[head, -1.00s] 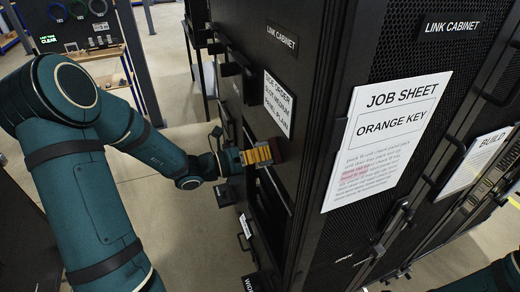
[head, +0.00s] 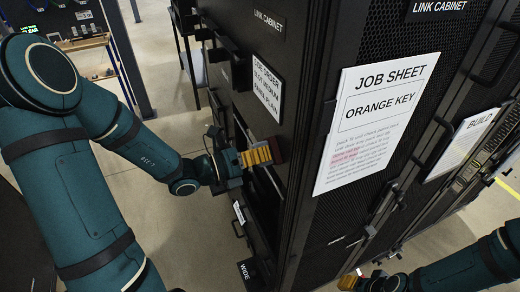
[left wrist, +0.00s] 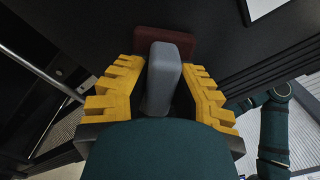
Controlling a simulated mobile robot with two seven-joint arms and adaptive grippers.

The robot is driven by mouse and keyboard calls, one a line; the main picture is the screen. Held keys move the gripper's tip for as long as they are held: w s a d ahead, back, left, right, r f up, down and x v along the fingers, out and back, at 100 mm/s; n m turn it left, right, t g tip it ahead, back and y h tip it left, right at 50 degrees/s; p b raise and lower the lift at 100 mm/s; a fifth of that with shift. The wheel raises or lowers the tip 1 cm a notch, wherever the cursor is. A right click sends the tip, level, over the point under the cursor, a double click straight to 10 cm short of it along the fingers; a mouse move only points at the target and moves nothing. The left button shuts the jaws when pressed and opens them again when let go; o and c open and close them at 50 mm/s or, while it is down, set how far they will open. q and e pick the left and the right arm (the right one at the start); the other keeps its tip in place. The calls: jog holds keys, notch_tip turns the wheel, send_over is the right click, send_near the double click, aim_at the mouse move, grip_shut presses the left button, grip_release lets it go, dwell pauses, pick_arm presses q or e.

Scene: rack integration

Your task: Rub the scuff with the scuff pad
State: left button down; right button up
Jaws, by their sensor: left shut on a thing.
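My left gripper (head: 257,156) is shut on the scuff pad, at the side of the dark link cabinet. In the left wrist view, the scuff pad has a grey handle (left wrist: 162,80) between the yellow fingers and a dark red pad beyond it. The red pad (head: 279,150) is at the dark cabinet face; I cannot tell whether it touches. No scuff can be made out. My right gripper (head: 352,281) shows partly at the bottom of the head view, with yellow fingers; its opening is unclear.
The link cabinet (head: 308,60) has handles and openings near my left gripper. A white order sheet (head: 267,92) is above the pad. The job sheet (head: 375,125) reads "ORANGE KEY". A build sheet (head: 466,143) is at right. Open floor (head: 160,235) lies left of the cabinet.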

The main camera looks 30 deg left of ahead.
aim_at(259, 124)
pick_arm(q)
jog(key=shift+w+a, duration=1.85)
jog(key=shift+a, duration=0.25)
jog(key=shift+w+a, duration=1.8)
jog(key=shift+a, duration=0.3)
jog(key=v, duration=0.6)
jog(key=shift+v, duration=1.5)
